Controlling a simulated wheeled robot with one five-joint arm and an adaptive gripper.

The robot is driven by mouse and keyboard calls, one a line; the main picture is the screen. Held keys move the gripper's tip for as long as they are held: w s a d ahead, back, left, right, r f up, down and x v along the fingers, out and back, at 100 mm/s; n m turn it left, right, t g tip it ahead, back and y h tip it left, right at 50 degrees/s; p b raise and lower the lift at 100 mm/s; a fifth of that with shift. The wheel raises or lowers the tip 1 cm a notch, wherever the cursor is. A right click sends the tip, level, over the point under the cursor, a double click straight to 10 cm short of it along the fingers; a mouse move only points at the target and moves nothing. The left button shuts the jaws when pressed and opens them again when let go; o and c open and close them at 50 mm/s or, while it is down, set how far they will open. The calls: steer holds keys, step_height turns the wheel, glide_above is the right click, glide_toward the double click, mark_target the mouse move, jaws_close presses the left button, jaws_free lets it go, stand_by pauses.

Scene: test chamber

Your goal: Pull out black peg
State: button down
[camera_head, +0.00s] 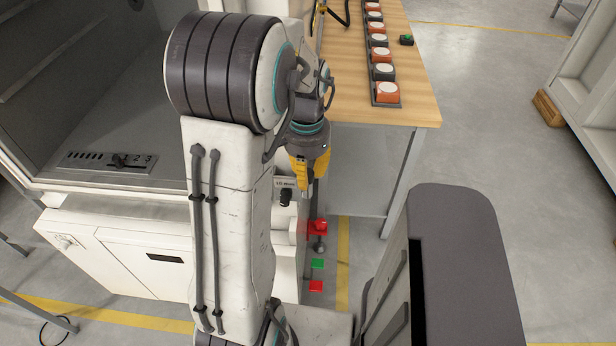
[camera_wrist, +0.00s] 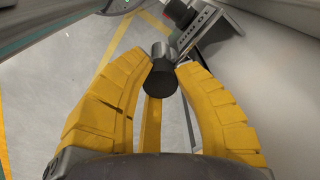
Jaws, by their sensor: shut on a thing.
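My gripper (camera_head: 307,188) has yellow fingers and points downward beside the front right corner of the white machine. In the wrist view, the fingers close from both sides on a dark cylinder, the black peg (camera_wrist: 161,78), with a greyer section beyond its black end. In the head view, a thin dark grey rod shows just below the fingertips. I cannot tell whether the peg's far end sits in a hole.
A black knob (camera_head: 285,197) is on the machine panel beside my gripper. Below are a red part (camera_head: 317,227), a green button (camera_head: 317,264) and a red button (camera_head: 316,286). A wooden table (camera_head: 350,104) with a row of buttons stands behind. Open floor lies to the right.

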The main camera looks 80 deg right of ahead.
steer(key=shift+r+p, duration=0.75)
steer(key=shift+r, duration=0.1)
stand_by(0.9)
steer(key=shift+r+p, duration=1.95)
steer(key=shift+r, duration=0.45)
steer(key=shift+r, duration=0.15)
steer(key=shift+r+p, duration=1.25)
steer(key=shift+r, duration=0.15)
